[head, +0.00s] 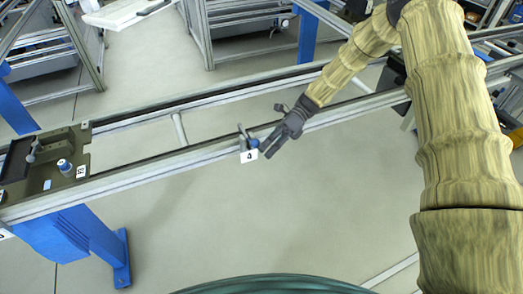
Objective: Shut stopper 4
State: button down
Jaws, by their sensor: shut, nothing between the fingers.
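The stopper's grey lever stands up from the rail.
The conveyor rail (150,172) runs from lower left to upper right. A pallet (40,165) with a blue-topped part sits at the left end. A blue leg (85,240) supports the rail. The floor in front is clear. Metal frames stand behind.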

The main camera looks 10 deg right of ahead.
jog(key=w+d+b, duration=0.2)
jog(key=d+b, duration=0.2)
jog(key=d, duration=0.5)
jog(key=shift+w+r, duration=0.25)
jog(key=shift+w, duration=0.05)
jog(key=shift+d, duration=0.1)
